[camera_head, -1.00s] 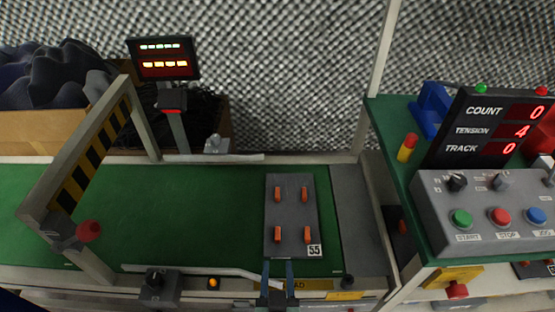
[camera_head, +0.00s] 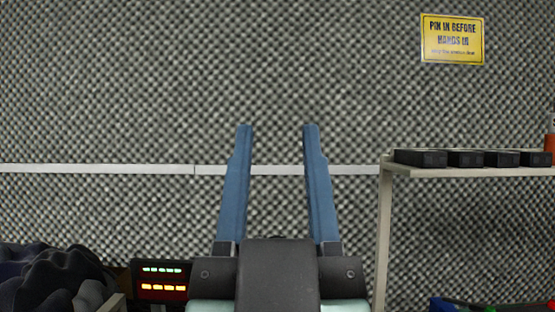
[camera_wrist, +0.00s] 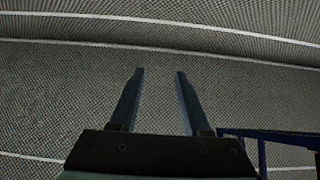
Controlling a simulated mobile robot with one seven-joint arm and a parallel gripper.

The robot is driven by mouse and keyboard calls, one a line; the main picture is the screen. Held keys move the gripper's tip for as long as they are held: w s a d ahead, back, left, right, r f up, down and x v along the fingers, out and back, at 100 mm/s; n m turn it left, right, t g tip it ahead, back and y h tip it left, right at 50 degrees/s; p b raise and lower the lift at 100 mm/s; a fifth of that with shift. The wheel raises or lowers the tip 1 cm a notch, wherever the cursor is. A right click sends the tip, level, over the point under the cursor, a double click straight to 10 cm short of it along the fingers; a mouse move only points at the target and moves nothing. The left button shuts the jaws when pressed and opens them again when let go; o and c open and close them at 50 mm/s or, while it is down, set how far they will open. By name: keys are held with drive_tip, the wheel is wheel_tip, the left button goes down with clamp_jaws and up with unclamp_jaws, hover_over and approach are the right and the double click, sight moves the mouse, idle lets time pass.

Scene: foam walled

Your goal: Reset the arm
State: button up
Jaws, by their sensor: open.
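My gripper (camera_head: 278,130) is raised in front of the foam wall, in the middle of the head view. Its two blue fingers point up and stand well apart, with nothing between them. In the wrist view my gripper (camera_wrist: 160,72) is also open and empty, with only the textured foam surface behind it. The fingers touch nothing that I can see.
A shelf (camera_head: 470,172) with several black boxes (camera_head: 420,158) stands at the right. A yellow sign (camera_head: 452,40) hangs above it. A lit display (camera_head: 162,280) and dark foam lumps (camera_head: 60,275) show at lower left. A blue frame (camera_wrist: 262,150) is at lower right in the wrist view.

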drive_tip(key=shift+s+r+t, duration=0.3)
drive_tip(key=shift+s+r, duration=0.6)
wheel_tip(320, 180, up, 33)
drive_tip(key=p, duration=3.3)
drive_tip(key=shift+d, duration=0.1)
